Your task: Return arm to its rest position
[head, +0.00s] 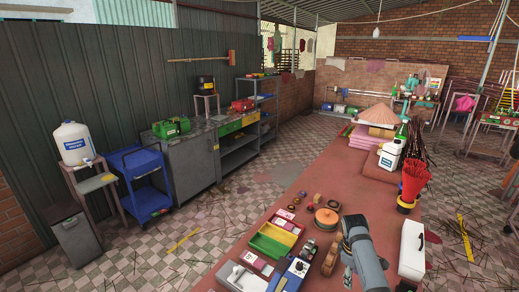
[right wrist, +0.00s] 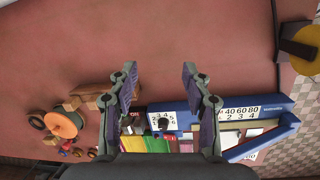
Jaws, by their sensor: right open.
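My right gripper (right wrist: 160,80) shows in the right wrist view with its two fingers spread apart and nothing between them. Bare red tabletop (right wrist: 150,40) lies beyond the fingertips. In the head view my right arm, grey, comes up from the bottom over the red table (head: 315,170), and its gripper end (head: 355,226) is beside the wooden pieces. The fingers are too small there to make out. My left gripper is not in the head view.
A blue device with knobs (head: 290,274), a green and yellow tray (head: 272,240) and an orange disc (head: 326,216) lie left of the arm. A white box (head: 411,250) stands right of it. Red incense sticks (head: 414,180) stand farther back.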

